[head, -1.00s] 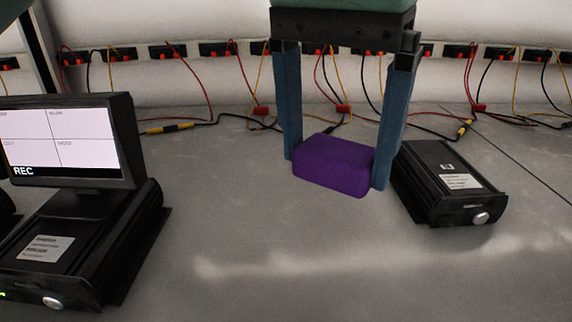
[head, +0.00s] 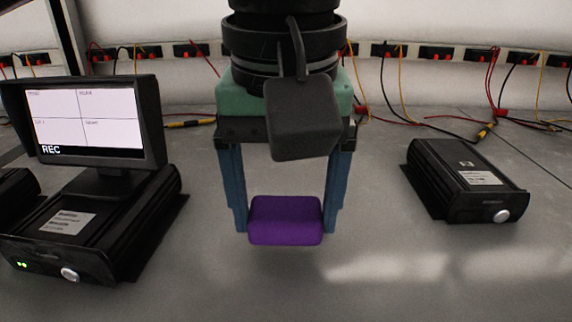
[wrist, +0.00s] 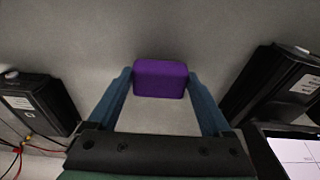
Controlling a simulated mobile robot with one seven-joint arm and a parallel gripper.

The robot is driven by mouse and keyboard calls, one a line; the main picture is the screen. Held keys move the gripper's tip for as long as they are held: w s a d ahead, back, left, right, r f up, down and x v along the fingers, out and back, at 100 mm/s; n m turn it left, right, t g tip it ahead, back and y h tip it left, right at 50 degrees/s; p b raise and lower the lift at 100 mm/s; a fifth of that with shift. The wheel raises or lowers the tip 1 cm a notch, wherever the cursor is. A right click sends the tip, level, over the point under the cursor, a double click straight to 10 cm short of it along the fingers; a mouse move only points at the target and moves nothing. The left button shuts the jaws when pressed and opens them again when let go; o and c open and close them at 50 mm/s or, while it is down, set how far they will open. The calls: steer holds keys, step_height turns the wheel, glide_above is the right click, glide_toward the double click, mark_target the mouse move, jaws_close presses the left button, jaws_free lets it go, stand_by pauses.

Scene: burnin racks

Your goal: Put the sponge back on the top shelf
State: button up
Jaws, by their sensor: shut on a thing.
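The sponge (head: 286,220) is a purple block with rounded edges. My gripper (head: 285,222) has blue fingers, one at each end of the sponge, and is shut on it. In the head view the sponge hangs level between the fingertips, over the grey surface (head: 400,285); the exact height is hard to tell. In the wrist view the sponge (wrist: 160,79) sits between the tips of both fingers, with bare grey surface around it.
A black box (head: 463,180) with a silver knob lies to the right. On the left, a monitor (head: 85,120) showing "REC" stands on another black box (head: 100,235). Sockets with red, black and yellow cables (head: 490,130) line the back wall. The front middle is clear.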

steer(key=shift+d+f+b, duration=0.1)
steer(key=shift+f+b, duration=0.45)
steer(key=shift+f, duration=0.35)
steer(key=shift+f+b, duration=0.3)
steer(key=shift+b, duration=0.05)
steer(key=shift+w+a+f, duration=0.1)
steer(key=shift+w+a, duration=0.05)
steer(key=shift+a, duration=0.15)
steer(key=shift+w+a, duration=0.1)
steer(key=shift+s+d, duration=0.25)
steer(key=shift+d, duration=0.05)
steer(key=o, duration=0.9)
steer(key=shift+o, duration=0.9)
steer(key=shift+w+a, duration=0.15)
steer(key=shift+a, duration=0.05)
